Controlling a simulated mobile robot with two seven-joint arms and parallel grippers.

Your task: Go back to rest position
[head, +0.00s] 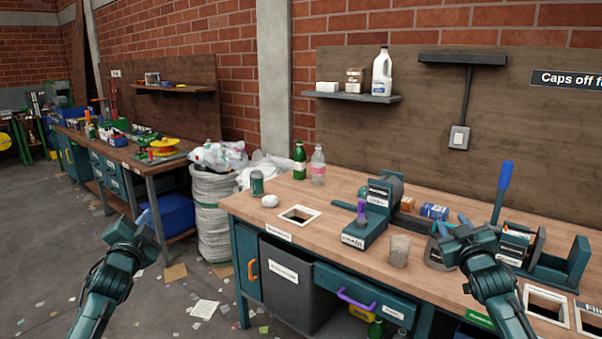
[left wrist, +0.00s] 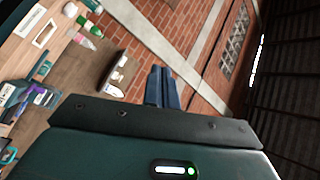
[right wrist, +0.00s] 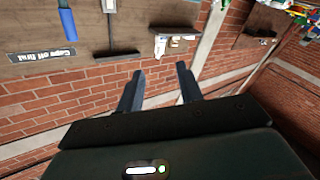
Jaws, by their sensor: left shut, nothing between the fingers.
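My left gripper (head: 146,218) is raised in front of the bench's left side, over the floor. In the left wrist view its fingers (left wrist: 162,86) are together with nothing between them. My right gripper (head: 452,226) is raised at the right part of the workbench (head: 330,205), in front of the devices there in the picture. In the right wrist view its two fingers (right wrist: 160,86) stand apart with only brick wall behind them. Its height above the bench top is hard to tell.
The bench carries a can (head: 257,183), a green bottle (head: 299,161), a clear bottle (head: 318,166), a cup (head: 399,250) and a dark device (head: 372,222). A blue lever (head: 504,190) rises at the right. A white sack (head: 214,215) stands left of the bench. Open floor lies at left.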

